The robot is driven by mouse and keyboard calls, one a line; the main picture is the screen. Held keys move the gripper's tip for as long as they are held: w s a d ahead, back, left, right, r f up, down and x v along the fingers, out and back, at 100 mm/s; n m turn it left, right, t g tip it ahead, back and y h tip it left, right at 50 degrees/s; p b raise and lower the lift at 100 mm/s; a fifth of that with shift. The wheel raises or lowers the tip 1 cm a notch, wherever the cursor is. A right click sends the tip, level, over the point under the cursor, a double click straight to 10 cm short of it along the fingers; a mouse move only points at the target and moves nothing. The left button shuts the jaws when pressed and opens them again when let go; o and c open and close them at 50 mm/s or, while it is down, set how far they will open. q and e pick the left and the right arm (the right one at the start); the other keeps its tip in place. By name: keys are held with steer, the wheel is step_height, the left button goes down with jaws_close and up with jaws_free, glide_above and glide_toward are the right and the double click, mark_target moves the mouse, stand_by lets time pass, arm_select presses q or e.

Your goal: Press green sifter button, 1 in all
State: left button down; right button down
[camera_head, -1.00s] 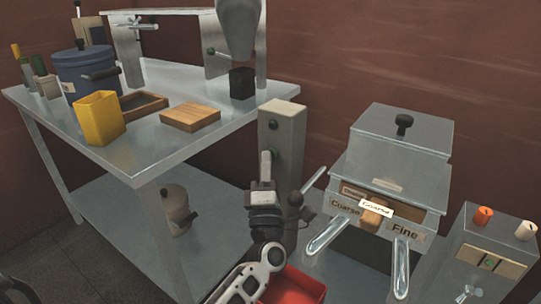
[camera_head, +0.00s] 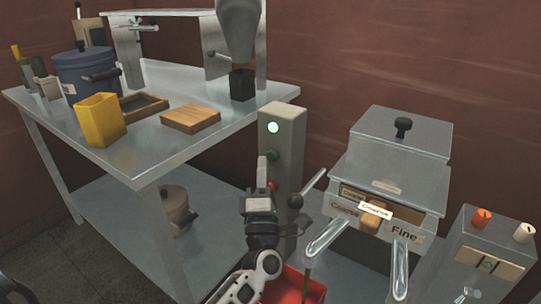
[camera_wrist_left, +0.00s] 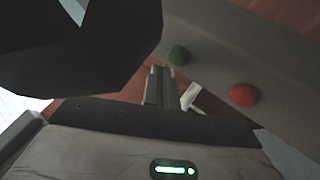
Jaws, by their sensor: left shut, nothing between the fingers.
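The grey control post (camera_head: 288,160) stands beside the sifter (camera_head: 392,170). On its front are a lit pale-green lamp (camera_head: 273,127), a green button (camera_head: 273,154) below it and a red button (camera_head: 272,186) lower down. My left gripper (camera_head: 262,160) points up just left of the green button, with its fingers shut and empty. The left wrist view shows the shut fingers (camera_wrist_left: 160,72) near the green button (camera_wrist_left: 178,55), with a visible gap. The red button (camera_wrist_left: 243,95) is farther right there. My right gripper does not show.
A metal table (camera_head: 150,150) with a yellow container (camera_head: 98,120) and a wooden block (camera_head: 190,119) stands at left. A red bin (camera_head: 300,288) sits below my arm. A control box (camera_head: 490,250) with orange and white knobs stands at right.

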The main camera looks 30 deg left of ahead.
arm_select(q)
steer(key=s+p, duration=0.1)
steer(key=s, duration=0.4)
steer(key=shift+a+p, duration=0.2)
steer(key=shift+p, duration=0.2)
stand_by(0.5)
